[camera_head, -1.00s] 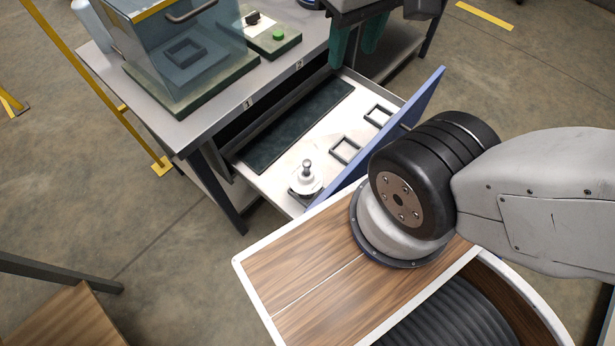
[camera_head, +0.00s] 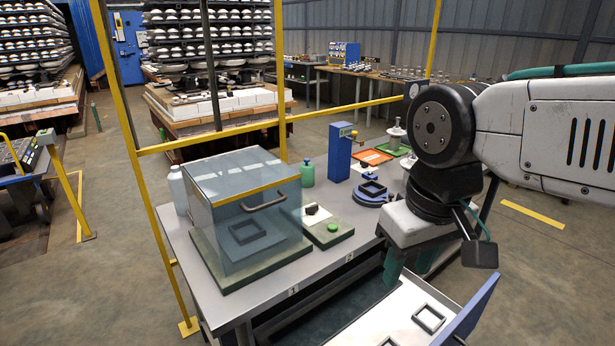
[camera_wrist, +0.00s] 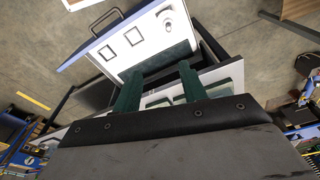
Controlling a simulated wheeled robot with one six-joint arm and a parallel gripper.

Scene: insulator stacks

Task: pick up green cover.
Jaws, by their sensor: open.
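No single object is clearly a green cover; several things are green. A transparent blue-green box (camera_head: 228,205) with a handle stands on a green base at the table's left. A green tray (camera_head: 398,151) lies at the back right, and a small green bottle (camera_head: 307,173) stands behind the box. My gripper (camera_head: 408,272) is open and empty, its dark green fingers pointing down by the table's front edge, near the open drawer. In the wrist view my gripper's fingers (camera_wrist: 160,72) are apart with nothing between them, reaching over a dark green pad (camera_wrist: 172,55) in the drawer.
The open drawer (camera_head: 393,318) has a blue front (camera_head: 470,315) and holds square frames (camera_head: 429,318); a white insulator (camera_wrist: 167,25) shows there in the wrist view. A blue post (camera_head: 340,152), orange tray (camera_head: 371,157) and green-button box (camera_head: 328,228) stand on the table. Yellow posts are beside it.

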